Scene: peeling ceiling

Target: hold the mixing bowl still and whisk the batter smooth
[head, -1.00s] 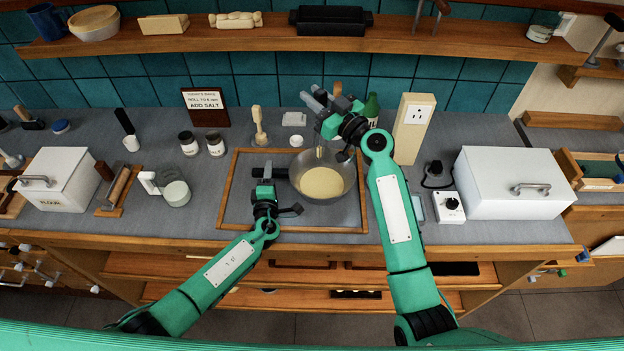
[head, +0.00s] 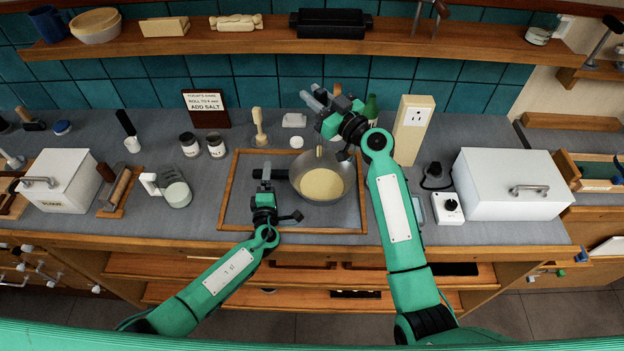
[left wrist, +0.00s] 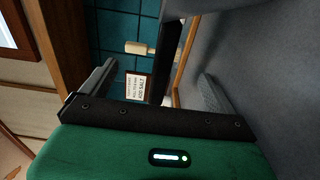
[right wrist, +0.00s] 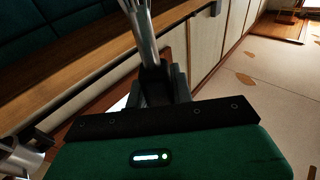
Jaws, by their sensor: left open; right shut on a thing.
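The steel mixing bowl (head: 340,193) stands on a wood-framed mat (head: 235,214), with smooth-looking pale batter (head: 321,184) inside. Its dark handle (head: 281,174) points left. My left gripper (head: 266,178) is open at this handle, left of the bowl. In the left wrist view a dark bar, seemingly the handle (left wrist: 178,58), lies between the open fingers; contact cannot be told. My right gripper (head: 334,112) is above the bowl's far side. In the right wrist view it is shut on the whisk (right wrist: 143,38). The whisk's lower end is hard to make out in the head view.
A glass jug (head: 177,194), two jars (head: 189,146) and a sign (head: 206,108) stand to the left. A socket post (head: 411,130) and green bottle (head: 371,106) stand close by my right arm. A white box (head: 512,185) is at right. A shelf (head: 290,40) hangs above.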

